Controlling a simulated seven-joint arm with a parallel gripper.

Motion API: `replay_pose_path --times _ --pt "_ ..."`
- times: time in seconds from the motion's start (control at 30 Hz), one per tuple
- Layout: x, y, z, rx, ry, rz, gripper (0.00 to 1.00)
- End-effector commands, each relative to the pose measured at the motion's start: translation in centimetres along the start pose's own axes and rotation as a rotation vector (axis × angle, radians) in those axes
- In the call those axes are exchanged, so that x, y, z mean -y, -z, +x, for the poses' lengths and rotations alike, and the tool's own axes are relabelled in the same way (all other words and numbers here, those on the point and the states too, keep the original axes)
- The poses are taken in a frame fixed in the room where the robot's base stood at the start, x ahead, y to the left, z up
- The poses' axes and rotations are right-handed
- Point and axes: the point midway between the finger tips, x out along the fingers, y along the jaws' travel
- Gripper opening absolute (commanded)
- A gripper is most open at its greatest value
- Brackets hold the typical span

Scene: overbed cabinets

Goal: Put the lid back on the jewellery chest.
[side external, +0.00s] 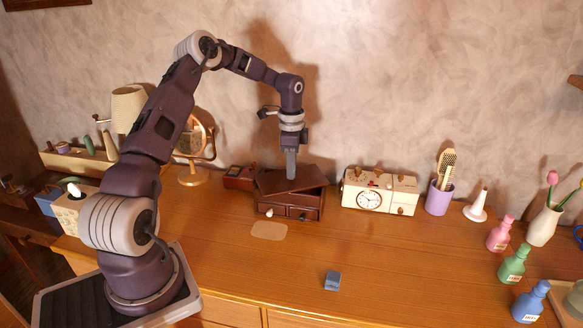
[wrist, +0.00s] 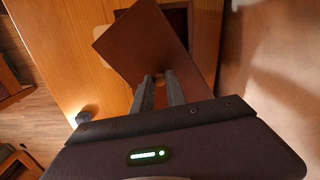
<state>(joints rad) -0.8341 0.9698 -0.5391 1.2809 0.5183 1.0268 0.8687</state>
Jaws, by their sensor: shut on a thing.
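The jewellery chest (side external: 291,210) is a dark reddish-brown box with small drawers in its front, standing on the dresser top near the wall. Its flat brown lid (side external: 308,183) is over the chest's top, turned askew to the box edges. My gripper (side external: 291,177) points down and is shut on the lid's round knob, which shows between the fingers in the wrist view (wrist: 160,90). There the lid (wrist: 145,45) covers much of the chest, and a dark part of the chest (wrist: 181,18) shows beside it. I cannot tell whether the lid touches the rim.
A small dark red box (side external: 238,177) stands close left of the chest, and a cream clock unit (side external: 378,193) close right. A gold mirror (side external: 193,178) is farther left. A blue block (side external: 333,281) lies in front. A purple cup (side external: 438,197) holds a brush. The front middle is mostly clear.

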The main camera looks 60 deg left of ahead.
Motion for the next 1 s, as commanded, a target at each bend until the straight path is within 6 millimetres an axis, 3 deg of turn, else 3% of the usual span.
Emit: replay_pose_path --times 0.17,0.2,0.3,0.53,0.63,0.67,1.0 --pt "0.0 0.02 -0.01 -0.001 0.0 0.0 0.0" --pt "0.0 0.02 -0.01 -0.001 0.0 0.0 0.23" --pt "0.0 0.02 -0.01 -0.001 0.0 0.0 0.43" --pt "-0.01 0.02 0.0 -0.001 0.0 0.0 0.43" --pt "-0.02 0.02 0.01 -0.001 -0.001 0.0 0.62" --pt "-0.02 0.02 0.01 -0.001 -0.001 0.0 0.64" --pt "0.02 0.03 -0.34 -0.001 0.001 0.0 0.64"
